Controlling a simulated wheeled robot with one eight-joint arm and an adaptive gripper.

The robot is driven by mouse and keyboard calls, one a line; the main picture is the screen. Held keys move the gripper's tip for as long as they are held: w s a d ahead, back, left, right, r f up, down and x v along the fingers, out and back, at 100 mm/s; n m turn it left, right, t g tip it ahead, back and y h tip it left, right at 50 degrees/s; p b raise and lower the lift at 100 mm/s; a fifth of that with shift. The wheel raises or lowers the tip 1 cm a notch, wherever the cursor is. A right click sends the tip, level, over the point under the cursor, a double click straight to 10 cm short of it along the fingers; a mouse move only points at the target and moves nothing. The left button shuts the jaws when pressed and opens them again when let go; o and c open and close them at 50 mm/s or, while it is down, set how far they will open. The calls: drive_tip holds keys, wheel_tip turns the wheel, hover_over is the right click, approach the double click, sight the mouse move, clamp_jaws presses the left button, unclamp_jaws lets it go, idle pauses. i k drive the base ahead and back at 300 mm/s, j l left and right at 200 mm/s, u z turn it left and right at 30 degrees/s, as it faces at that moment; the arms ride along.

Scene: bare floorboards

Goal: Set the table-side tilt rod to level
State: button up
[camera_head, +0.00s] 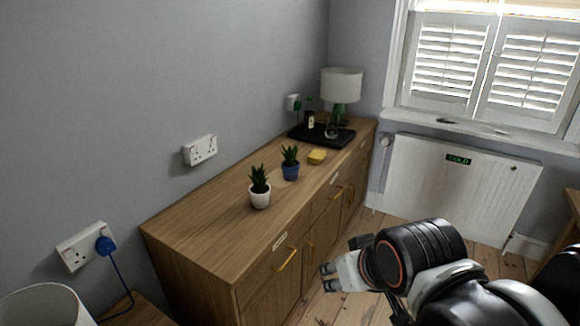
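White louvred shutters cover the window at the upper right, with a left panel (450,58) and a right panel (532,68). Their slats look tilted, with light showing between them. The tilt rods are too small to make out, so I cannot tell their positions. My gripper (327,277) is low in the picture, in front of the wooden sideboard and far from the shutters. Its fingers point left and hold nothing that I can see. The gap between them is too unclear to judge.
The wooden sideboard (190,233) along the wall bears two potted plants, a yellow sponge (317,157), a black tray (334,141) and a lamp (341,84). A white radiator (455,195) marked COLD stands below the window sill (480,130). A wooden edge (573,200) shows at right.

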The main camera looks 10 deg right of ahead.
sight(546, 35)
drive_tip(key=i+l+z, duration=0.9)
drive_tip(key=l, duration=0.15)
drive_tip(key=i+l+z, duration=0.4)
drive_tip(key=i+z, duration=0.45)
drive_tip(key=i+l, duration=0.1)
drive_tip(key=i, duration=0.9)
drive_tip(key=i+l, duration=0.15)
drive_tip(key=i, duration=0.9)
drive_tip(key=i+u, duration=0.25)
drive_tip(key=i, duration=0.15)
